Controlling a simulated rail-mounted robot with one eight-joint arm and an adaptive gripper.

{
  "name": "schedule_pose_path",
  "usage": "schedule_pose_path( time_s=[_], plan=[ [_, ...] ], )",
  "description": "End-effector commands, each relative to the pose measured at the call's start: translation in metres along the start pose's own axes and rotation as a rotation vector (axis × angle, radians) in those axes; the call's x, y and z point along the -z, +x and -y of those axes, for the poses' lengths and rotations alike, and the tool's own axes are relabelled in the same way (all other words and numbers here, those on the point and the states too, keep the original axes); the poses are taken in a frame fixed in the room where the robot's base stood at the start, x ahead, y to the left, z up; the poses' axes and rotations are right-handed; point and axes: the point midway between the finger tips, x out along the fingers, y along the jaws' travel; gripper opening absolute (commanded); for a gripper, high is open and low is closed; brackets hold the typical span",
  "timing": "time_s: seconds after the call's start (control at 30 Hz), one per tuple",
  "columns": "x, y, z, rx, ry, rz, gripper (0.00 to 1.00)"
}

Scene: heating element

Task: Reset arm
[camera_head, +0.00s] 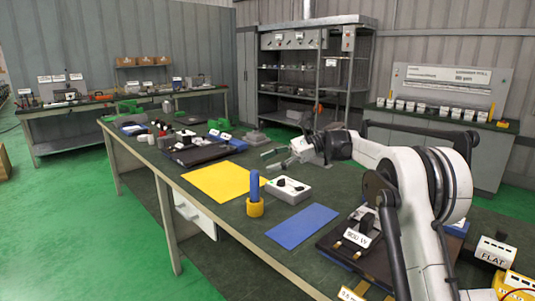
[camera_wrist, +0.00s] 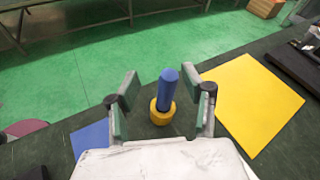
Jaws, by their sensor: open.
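My arm reaches over the workbench from the right in the head view. My gripper (camera_head: 283,157) is above the bench, behind the blue cylinder and the grey box in that view. In the wrist view my gripper (camera_wrist: 160,92) is open, with its two fingers spread and nothing held. A blue cylinder (camera_head: 254,185) stands upright in a yellow round holder (camera_head: 254,208) on the bench. In the wrist view the blue cylinder (camera_wrist: 168,88) and yellow holder (camera_wrist: 162,112) appear between the fingers, farther off and apart from them.
A yellow mat (camera_head: 215,180) and a blue mat (camera_head: 301,226) lie either side of the holder. A grey box with a black top part (camera_head: 290,190) sits beside it. A dark board with a labelled device (camera_head: 350,243) is near my arm. Green clamps (camera_head: 220,126) stand farther back.

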Motion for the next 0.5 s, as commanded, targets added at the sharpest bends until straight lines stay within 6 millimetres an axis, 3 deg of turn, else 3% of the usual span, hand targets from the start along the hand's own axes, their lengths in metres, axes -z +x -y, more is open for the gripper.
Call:
schedule_pose_path(
  time_s=[0.1, 0.5],
  plan=[
    [-0.022, -0.003, -0.014, 0.019, -0.056, -0.080, 0.44],
    [-0.072, -0.015, -0.082, 0.035, -0.274, -0.367, 0.44]
  ],
)
